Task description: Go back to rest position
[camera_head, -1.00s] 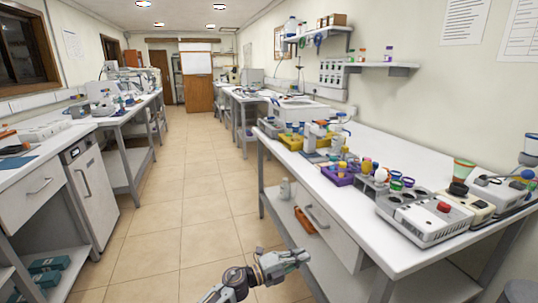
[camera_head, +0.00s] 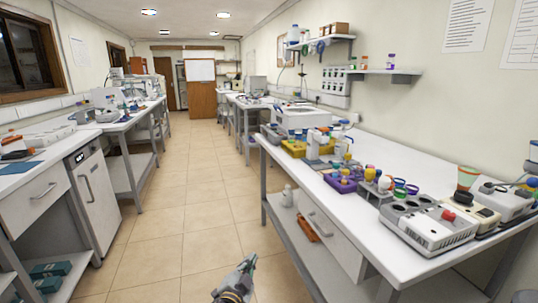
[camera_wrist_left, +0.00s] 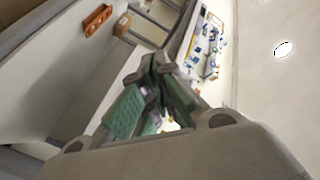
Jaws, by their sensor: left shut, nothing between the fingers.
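My left gripper (camera_head: 247,266) shows at the bottom middle of the head view, over the tiled floor, in front of the right-hand bench. It is shut with nothing in it and apart from the bench. In the left wrist view its green-padded fingers (camera_wrist_left: 158,85) come together at the tips. My right gripper is not in the head view.
The right-hand white bench (camera_head: 405,155) carries a grey block with wells (camera_head: 428,228), a purple rack (camera_head: 340,184) and a yellow tray (camera_head: 294,148). An orange object (camera_head: 308,228) lies on its lower shelf. The left bench (camera_head: 28,178) stands across the aisle. The tiled aisle (camera_head: 185,215) is clear.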

